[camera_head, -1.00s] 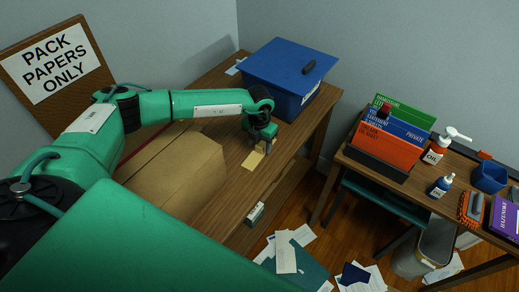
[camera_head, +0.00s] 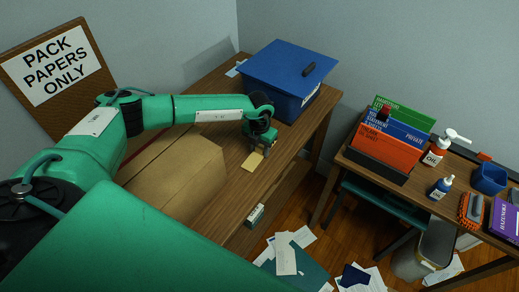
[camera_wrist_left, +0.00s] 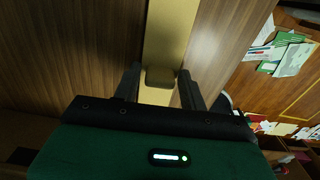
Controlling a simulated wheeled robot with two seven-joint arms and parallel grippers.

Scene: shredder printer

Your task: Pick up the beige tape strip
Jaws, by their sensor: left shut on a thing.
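The beige tape strip (camera_head: 252,162) lies along the brown wooden table, in front of the blue box. In the left wrist view the strip (camera_wrist_left: 172,30) runs from the top edge down to between the fingers, where its near end looks bent or stepped. My left gripper (camera_head: 263,150) is low over the table at the strip's far end. In the left wrist view its two dark fingers (camera_wrist_left: 160,86) stand on either side of the strip, shut on it. The exact contact is dark and hard to see. My right gripper is not in view.
A blue lidded box (camera_head: 285,80) stands behind my gripper. A second desk at the right holds a file rack (camera_head: 385,150), bottles and a blue cup (camera_head: 490,178). Papers (camera_head: 290,255) lie on the floor.

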